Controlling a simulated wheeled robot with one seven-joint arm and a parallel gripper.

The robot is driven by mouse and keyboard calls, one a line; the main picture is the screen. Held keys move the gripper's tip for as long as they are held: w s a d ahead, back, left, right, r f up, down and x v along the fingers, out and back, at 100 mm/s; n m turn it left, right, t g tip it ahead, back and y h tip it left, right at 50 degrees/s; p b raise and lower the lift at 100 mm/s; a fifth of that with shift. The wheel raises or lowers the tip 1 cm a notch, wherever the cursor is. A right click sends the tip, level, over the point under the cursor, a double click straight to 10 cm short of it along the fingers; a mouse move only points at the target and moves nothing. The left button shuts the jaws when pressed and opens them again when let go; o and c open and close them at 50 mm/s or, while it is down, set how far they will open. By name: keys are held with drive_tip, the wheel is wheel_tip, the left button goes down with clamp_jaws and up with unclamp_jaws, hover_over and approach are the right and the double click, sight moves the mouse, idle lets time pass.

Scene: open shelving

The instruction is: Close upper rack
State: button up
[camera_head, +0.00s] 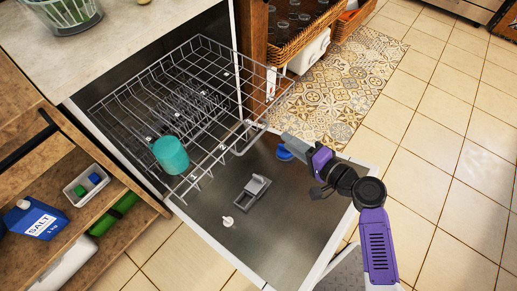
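The upper rack (215,132) is a silver wire basket. It is pulled out of the dishwasher and hangs over the lowered door (290,215). A teal cup (171,154) stands in its near left part. A grey bracket sits at the middle of the rack's front side, which faces the right. My gripper (285,143) is just right of that front side, apart from it in the picture, above the door's upper edge. Its fingers are too small and turned too far to tell whether they are open or shut.
A grey dispenser (252,191), a white cap (228,221) and a blue piece (284,153) show on the door. A counter (130,40) covers the machine's rear. Shelves with a salt box (36,219) stand left, wicker baskets (300,40) behind. Tiled floor (450,160) is free at right.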

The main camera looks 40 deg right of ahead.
drive_tip(key=w+a+f+y+b, duration=0.1)
drive_tip(key=w+a+y, duration=0.2)
drive_tip(key=w+a, duration=0.3)
drive_tip(key=shift+w+a, duration=0.25)
drive_tip(key=shift+w, duration=0.15)
drive_tip(key=shift+f, duration=0.1)
clamp_jaws()
idle(1.3)
